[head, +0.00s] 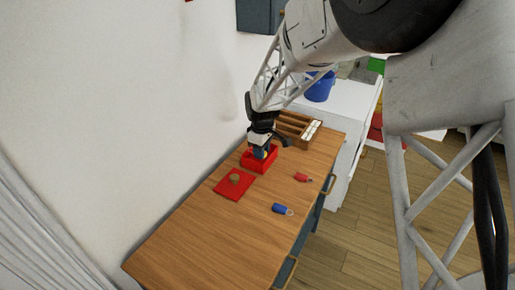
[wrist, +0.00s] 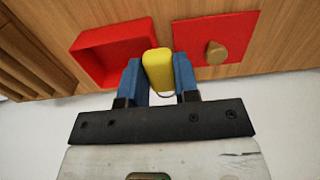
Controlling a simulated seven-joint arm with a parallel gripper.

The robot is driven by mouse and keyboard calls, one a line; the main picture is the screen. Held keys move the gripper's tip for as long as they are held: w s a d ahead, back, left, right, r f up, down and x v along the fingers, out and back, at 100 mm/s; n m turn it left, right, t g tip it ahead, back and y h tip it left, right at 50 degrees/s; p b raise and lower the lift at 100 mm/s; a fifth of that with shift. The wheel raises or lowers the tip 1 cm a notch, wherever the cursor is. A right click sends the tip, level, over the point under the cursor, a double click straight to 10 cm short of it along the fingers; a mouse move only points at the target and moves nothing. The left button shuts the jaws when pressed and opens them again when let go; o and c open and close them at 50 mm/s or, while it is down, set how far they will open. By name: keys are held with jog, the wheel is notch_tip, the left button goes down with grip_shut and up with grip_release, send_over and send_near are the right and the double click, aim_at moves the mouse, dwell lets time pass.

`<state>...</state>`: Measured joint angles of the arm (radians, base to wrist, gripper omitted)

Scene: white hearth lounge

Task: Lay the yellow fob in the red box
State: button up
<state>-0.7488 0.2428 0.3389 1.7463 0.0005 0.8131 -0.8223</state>
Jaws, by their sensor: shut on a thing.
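My gripper (head: 262,151) is above the red box (head: 260,166) in the head view. In the wrist view my gripper (wrist: 158,82) has its blue fingers shut on the yellow fob (wrist: 158,68), one finger on each side. The fob is held up and overlaps the right edge of the open red box (wrist: 90,62) in the picture; its exact height over the box I cannot tell. The box looks empty where its inside shows. The fob is hidden in the head view.
A flat red lid (head: 226,190) with a tan knob lies beside the box. A red fob (head: 302,178) and a blue fob (head: 283,209) lie on the wooden top (head: 215,240). A wooden compartment tray (head: 293,122) stands behind the box. The near top is clear.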

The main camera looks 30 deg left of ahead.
jog(key=w+a, duration=0.4)
jog(key=w, duration=0.1)
jog(key=shift+a+f, duration=0.2)
jog(key=shift+f, duration=0.1)
jog(key=shift+s+f, duration=0.1)
jog(key=shift+f, duration=1.65)
jog(key=shift+f, duration=0.6)
jog(key=o, duration=0.9)
notch_tip(320, 180, up, 13)
jog(key=shift+d+r, duration=0.1)
jog(key=shift+r, duration=0.05)
dwell(0.3)
